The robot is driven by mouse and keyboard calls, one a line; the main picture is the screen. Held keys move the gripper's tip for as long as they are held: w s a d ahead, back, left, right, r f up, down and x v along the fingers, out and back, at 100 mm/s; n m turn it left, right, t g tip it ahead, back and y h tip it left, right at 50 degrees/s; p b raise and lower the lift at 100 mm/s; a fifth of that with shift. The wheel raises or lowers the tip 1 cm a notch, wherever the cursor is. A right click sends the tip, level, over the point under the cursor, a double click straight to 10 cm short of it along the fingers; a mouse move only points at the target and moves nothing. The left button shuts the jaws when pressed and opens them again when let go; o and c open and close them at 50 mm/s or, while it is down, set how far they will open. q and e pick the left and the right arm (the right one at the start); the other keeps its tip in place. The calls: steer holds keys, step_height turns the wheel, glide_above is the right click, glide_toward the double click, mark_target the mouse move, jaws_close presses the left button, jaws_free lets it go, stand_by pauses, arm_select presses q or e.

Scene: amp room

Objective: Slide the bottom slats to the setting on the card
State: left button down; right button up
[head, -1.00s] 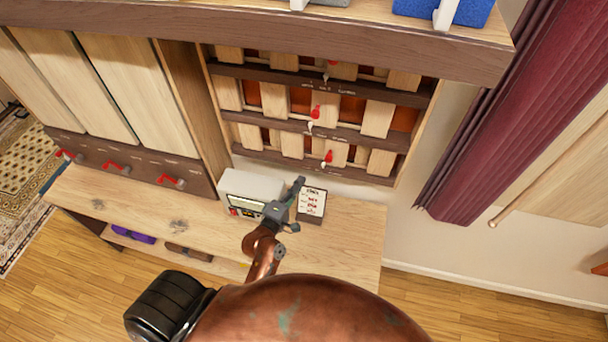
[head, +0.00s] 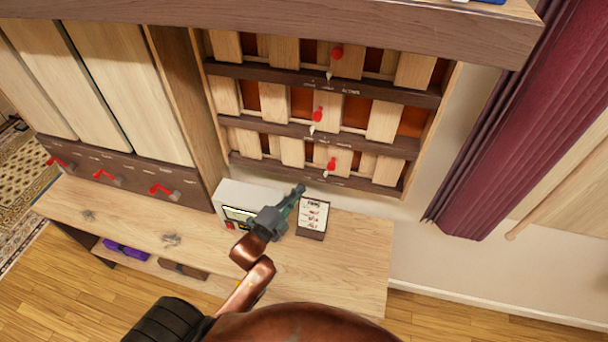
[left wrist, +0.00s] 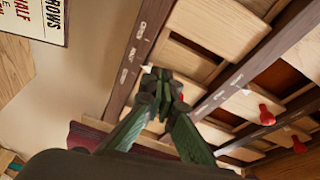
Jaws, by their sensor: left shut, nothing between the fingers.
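The bottom row of slats (head: 340,160) is the lowest of three rows in the wall frame, with a red knob (head: 331,164) on it. A white pointer sits below the knob, near small lettering on the rail (head: 300,173). The card (head: 313,215) stands on the counter below; in the left wrist view part of the card (left wrist: 42,15) shows the words "ROWS" and "HALF". My left gripper (head: 299,190) is shut and empty, just left of the card and below the bottom rail. My right gripper is not in view.
A white box with a display (head: 245,205) stands on the counter behind my left gripper. Panels with red handles (head: 105,175) are at left. A dark red curtain (head: 515,120) hangs at right. The counter right of the card (head: 360,255) is clear.

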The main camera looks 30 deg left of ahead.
arm_select(q)
steer(key=w, duration=0.3)
steer(key=w+m+p, duration=0.1)
steer(key=w, duration=0.2)
steer(key=w+d+m, duration=0.1)
steer(key=w, duration=0.3)
steer(key=shift+d+r+p, duration=0.1)
steer(key=shift+r+p, duration=0.05)
steer(key=shift+p, duration=0.25)
steer(key=a, duration=0.1)
steer(key=a+p, duration=0.1)
steer(key=a, duration=0.1)
steer(key=shift+s+a, duration=0.15)
steer(key=shift+s, duration=0.25)
steer(key=shift+s+a, duration=0.1)
steer(key=shift+a, duration=0.25)
